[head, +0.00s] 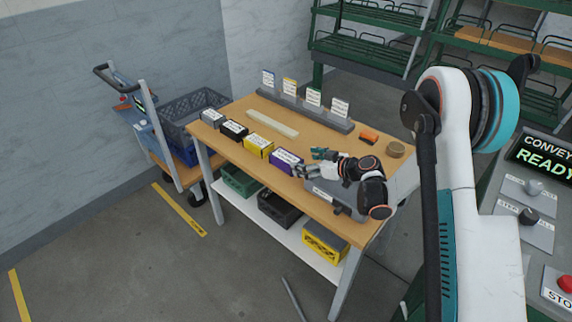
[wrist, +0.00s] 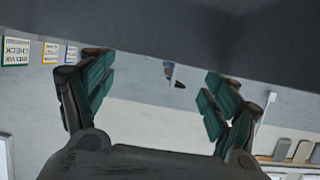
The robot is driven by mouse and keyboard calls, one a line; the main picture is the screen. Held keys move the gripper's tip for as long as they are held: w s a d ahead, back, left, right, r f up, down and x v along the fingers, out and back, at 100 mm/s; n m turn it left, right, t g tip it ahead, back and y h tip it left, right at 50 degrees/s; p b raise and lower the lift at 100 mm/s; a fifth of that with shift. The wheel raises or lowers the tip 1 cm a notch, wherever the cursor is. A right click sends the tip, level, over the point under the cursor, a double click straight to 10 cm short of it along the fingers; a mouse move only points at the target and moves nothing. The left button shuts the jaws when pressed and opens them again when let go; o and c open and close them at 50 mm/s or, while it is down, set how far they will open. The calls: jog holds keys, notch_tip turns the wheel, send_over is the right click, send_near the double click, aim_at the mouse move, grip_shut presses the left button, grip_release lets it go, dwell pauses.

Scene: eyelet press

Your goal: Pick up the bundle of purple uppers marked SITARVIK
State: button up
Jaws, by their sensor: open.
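The purple bundle (head: 286,162) lies on the wooden table near its front edge, with a white label on top that is too small to read. My gripper (head: 307,162) is just to the right of it, with its fingers pointing toward it. Whether they touch or overlap the bundle cannot be told. In the wrist view my gripper (wrist: 160,78) is open, with its teal finger pads wide apart. A large dark grey surface fills the top of that view, and I cannot tell what it is.
In a row left of the purple bundle stand a yellow bundle (head: 258,146), a black bundle (head: 234,130) and a grey bundle (head: 212,118). A grey device (head: 338,196) sits under my arm. A card rack (head: 303,108) lines the back. A pale strip (head: 272,124) lies mid-table.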

aim_at(289, 158)
jog(key=shift+b+x, duration=1.45)
jog(key=shift+x, duration=2.05)
jog(key=c, duration=1.4)
